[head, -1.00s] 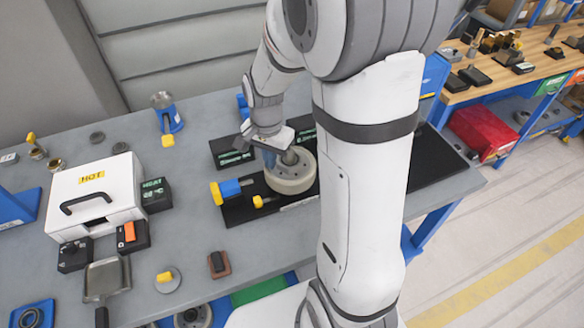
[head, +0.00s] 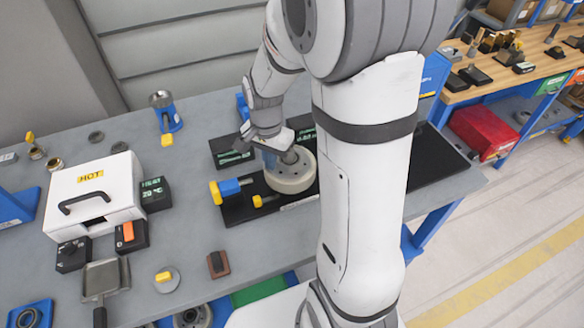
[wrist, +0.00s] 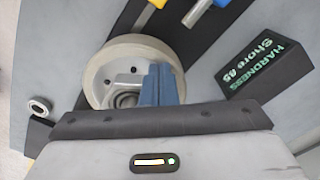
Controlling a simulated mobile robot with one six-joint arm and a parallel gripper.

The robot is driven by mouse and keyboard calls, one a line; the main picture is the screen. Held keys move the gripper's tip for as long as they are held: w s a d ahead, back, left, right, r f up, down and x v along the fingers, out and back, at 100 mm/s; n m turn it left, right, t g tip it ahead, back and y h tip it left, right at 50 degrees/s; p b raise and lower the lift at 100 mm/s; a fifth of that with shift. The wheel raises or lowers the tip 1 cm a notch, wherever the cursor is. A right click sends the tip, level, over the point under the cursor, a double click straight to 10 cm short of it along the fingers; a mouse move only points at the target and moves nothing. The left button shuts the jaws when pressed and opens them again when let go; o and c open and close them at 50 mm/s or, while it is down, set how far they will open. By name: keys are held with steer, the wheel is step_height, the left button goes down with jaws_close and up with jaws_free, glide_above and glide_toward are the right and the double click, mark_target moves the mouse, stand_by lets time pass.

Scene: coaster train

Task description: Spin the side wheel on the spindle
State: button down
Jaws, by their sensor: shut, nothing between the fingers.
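The side wheel (head: 292,178) is a thick cream-coloured disc with a grey hub. It sits on the spindle over a black base plate (head: 238,212) on the grey bench. In the wrist view the wheel (wrist: 95,75) lies just beyond my gripper, with small holes and a round centre in its face. My gripper (wrist: 162,85) has blue fingers pressed together with nothing between them. The fingertips overlap the right part of the wheel's face; I cannot tell if they touch it. In the head view, my arm partly hides the wheel and fingers.
A hardness display (wrist: 265,65) stands right of the wheel in the wrist view. A blue block with a yellow knob (head: 226,190) is left of the wheel in the head view. A white HOT box (head: 95,195) and a display (head: 155,194) stand farther left.

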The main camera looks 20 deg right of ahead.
mark_target(305, 175)
steer(key=shift+s+d+f, duration=0.1)
steer(key=shift+s+d, duration=0.05)
steer(key=shift+s, duration=0.5)
steer(key=shift+s+d+f, duration=0.1)
steer(key=shift+s, duration=0.55)
steer(key=shift+s+d, duration=0.45)
steer(key=shift+s, duration=0.15)
steer(key=shift+s+d, duration=0.4)
steer(key=shift+s, duration=0.2)
steer(key=shift+s+d+r, duration=0.1)
steer(key=shift+s+d, duration=0.1)
steer(key=shift+d, duration=0.35)
steer(key=shift+s+d, duration=0.15)
steer(key=shift+d, duration=0.4)
steer(key=shift+w+d+b, duration=0.2)
steer(key=shift+d+b, duration=0.1)
steer(key=shift+d, duration=1.05)
steer(key=shift+w+d, duration=0.8)
steer(key=shift+d, duration=0.25)
steer(key=shift+w+d, duration=0.25)
steer(key=shift+w, duration=0.35)
steer(key=shift+w+d, duration=0.25)
steer(key=shift+w, duration=0.35)
steer(key=shift+r, duration=0.1)
